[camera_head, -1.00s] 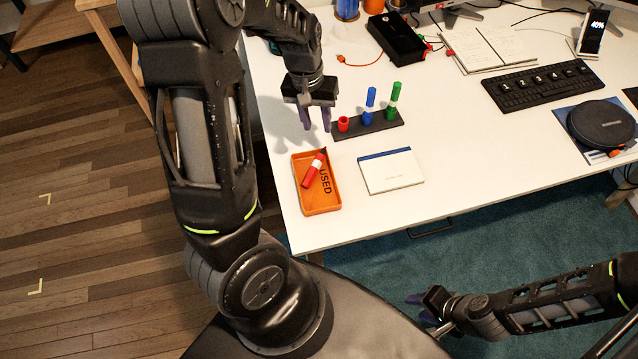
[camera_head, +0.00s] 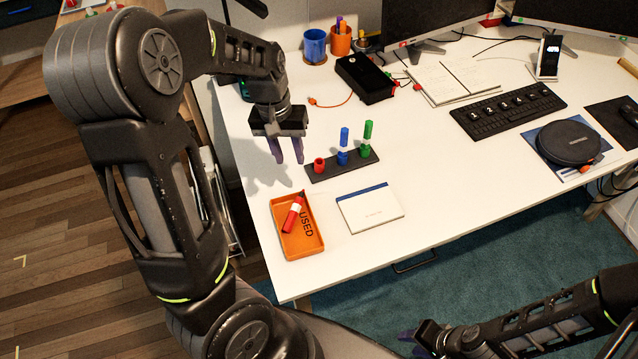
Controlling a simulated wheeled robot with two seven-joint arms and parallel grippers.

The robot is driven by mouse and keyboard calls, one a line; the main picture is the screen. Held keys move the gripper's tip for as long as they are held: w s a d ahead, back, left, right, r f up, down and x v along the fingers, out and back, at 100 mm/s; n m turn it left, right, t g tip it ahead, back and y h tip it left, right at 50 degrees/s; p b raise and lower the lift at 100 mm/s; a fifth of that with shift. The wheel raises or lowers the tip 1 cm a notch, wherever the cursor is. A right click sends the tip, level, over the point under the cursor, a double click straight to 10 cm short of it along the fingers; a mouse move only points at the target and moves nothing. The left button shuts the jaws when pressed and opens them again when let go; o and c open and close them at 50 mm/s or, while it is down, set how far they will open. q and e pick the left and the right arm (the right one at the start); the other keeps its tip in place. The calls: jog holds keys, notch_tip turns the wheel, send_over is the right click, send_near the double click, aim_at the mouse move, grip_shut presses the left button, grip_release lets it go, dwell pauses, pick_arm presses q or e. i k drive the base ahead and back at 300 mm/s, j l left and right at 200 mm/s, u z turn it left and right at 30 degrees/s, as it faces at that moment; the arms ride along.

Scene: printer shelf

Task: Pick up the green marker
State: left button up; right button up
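The green marker (camera_head: 367,136) stands upright in the right slot of a black holder (camera_head: 327,174) on the white desk. A blue marker (camera_head: 343,146) stands in the middle slot. A red cap or socket (camera_head: 319,165) sits at the left end. A red marker (camera_head: 293,213) lies in an orange tray (camera_head: 316,246) labelled "USED". My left gripper (camera_head: 287,158) points down, open and empty, left of the holder and apart from the green marker. My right gripper (camera_head: 410,341) is low at the bottom, off the desk; its fingers are small and partly hidden.
A notepad (camera_head: 370,208) lies in front of the holder. Behind it are a black box (camera_head: 366,80), an open notebook (camera_head: 450,82) and cups, one blue (camera_head: 315,45). A black keypad (camera_head: 508,111) and round case (camera_head: 569,142) are to the right. The desk between holder and keypad is clear.

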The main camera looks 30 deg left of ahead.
aim_at(368, 130)
jog(key=k, duration=1)
